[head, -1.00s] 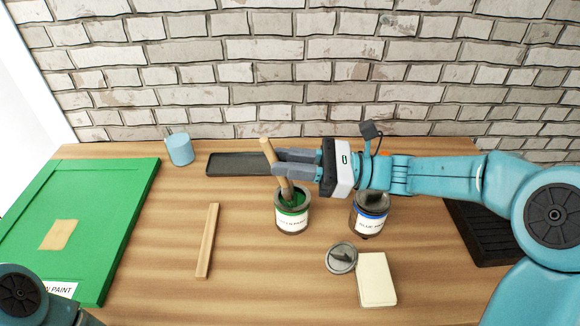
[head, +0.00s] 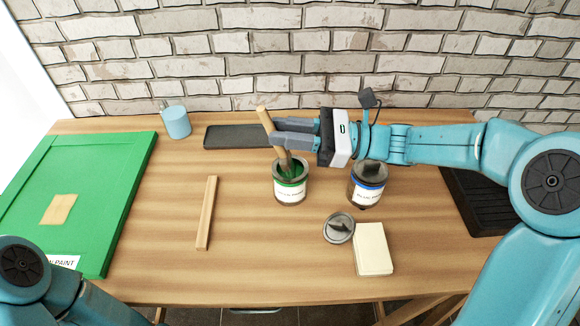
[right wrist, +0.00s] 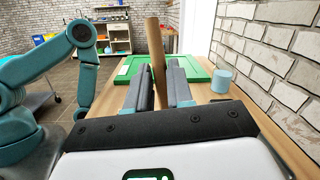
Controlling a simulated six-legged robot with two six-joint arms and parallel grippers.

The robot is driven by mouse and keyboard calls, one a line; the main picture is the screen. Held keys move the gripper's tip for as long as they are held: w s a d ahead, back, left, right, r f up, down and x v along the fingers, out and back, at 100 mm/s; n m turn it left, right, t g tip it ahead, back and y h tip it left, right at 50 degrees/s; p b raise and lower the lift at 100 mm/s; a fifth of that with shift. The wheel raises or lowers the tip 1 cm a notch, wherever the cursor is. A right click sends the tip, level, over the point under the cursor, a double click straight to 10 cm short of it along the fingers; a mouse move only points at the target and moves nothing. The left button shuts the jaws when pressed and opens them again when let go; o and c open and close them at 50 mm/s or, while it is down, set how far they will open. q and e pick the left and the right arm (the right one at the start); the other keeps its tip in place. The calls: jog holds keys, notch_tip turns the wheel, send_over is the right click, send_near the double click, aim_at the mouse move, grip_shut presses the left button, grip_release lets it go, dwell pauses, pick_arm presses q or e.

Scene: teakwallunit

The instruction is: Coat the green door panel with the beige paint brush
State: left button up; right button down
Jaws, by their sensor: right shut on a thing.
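The beige paint brush (head: 264,119) has its wooden handle in my right gripper (head: 277,142), which is shut on it above the green paint can (head: 290,191). The brush tilts, handle top to the left, and its lower end is inside the can's mouth; the bristles are hard to make out. In the right wrist view the handle (right wrist: 156,48) stands between the two fingers (right wrist: 157,84). The green door panel (head: 105,215) lies flat at the table's left, with a tan patch (head: 60,209) and a paint label on it. My left gripper is out of view; only its arm shows.
A blue paint can (head: 367,184) stands right of the green one, near a round lid (head: 339,228) and a cream block (head: 373,249). A wooden stick (head: 207,213) lies between panel and cans. A dark tray (head: 240,137) and blue cup (head: 175,121) are behind. A brick wall closes the back.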

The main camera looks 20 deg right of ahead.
aim_at(287, 159)
notch_tip(287, 159, up, 6)
jog(key=p, duration=0.5)
jog(key=shift+r, duration=0.1)
dwell(0.9)
